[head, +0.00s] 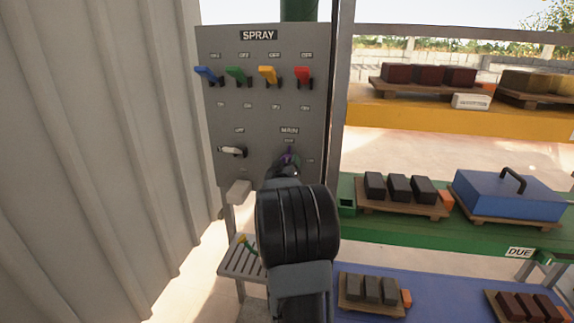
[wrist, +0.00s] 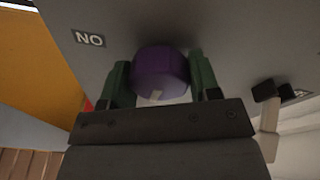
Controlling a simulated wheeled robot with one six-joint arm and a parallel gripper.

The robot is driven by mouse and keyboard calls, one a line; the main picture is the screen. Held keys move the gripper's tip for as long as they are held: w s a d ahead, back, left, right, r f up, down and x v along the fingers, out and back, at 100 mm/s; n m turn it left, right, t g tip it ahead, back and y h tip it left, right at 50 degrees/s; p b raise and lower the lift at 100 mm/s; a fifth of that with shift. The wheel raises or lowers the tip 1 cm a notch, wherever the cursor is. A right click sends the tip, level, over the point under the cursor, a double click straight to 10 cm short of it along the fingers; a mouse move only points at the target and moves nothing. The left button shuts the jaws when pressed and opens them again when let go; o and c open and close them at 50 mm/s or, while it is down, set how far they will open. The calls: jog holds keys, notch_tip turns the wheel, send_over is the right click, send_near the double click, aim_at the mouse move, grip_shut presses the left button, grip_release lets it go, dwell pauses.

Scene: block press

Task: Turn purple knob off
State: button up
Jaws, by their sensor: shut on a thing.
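The purple knob (wrist: 160,72) sits on the grey SPRAY panel (head: 222,120), below the MAIN label. In the head view only a sliver of purple (head: 290,152) shows, with my arm covering the rest. In the wrist view my gripper (wrist: 158,62) has one green finger on each side of the knob and is shut on it. A pale mark (wrist: 155,96) shows on the knob's near lower side. A label reading NO (wrist: 90,39) is at the knob's upper left in the wrist view.
Blue (head: 208,75), green (head: 238,76), yellow (head: 268,76) and red (head: 303,76) levers line the panel top. A white-handled switch (head: 232,150) is left of the knob. Shelves with dark blocks (head: 399,187) and a blue lidded box (head: 508,195) stand right; a corrugated wall (head: 100,150) stands left.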

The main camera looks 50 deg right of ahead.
jog(key=shift+n, duration=0.3)
dwell(0.4)
jog(key=o, duration=0.9)
jog(key=v, duration=1.4)
jog(key=shift+d, duration=0.1)
